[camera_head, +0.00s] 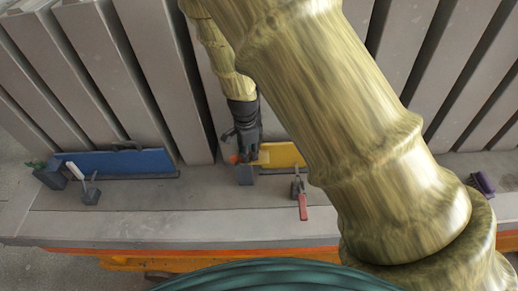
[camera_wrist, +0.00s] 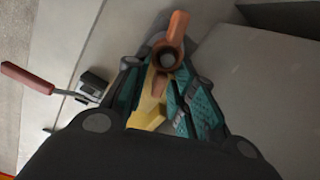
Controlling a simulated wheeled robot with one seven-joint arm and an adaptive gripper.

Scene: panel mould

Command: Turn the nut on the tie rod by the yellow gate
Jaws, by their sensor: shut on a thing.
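The nut (camera_wrist: 177,28) is orange with long wings and sits around the grey end of the tie rod (camera_wrist: 168,60) in the wrist view. One wing points up past the fingertips; the other lies between the fingers. My gripper (camera_wrist: 159,72) is shut on the nut, its teal-padded fingers on either side. In the head view my gripper (camera_head: 243,148) is at the left end of the yellow gate (camera_head: 284,155), and only a bit of orange shows there. The yellow gate (camera_wrist: 147,117) also shows between my fingers in the wrist view.
A clamp with a red handle (camera_head: 302,207) stands in front of the yellow gate, and its handle (camera_wrist: 27,78) shows left in the wrist view. A blue gate (camera_head: 120,162) and a white-handled clamp (camera_head: 90,196) are at left. Tall grey panels (camera_head: 110,60) rise behind.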

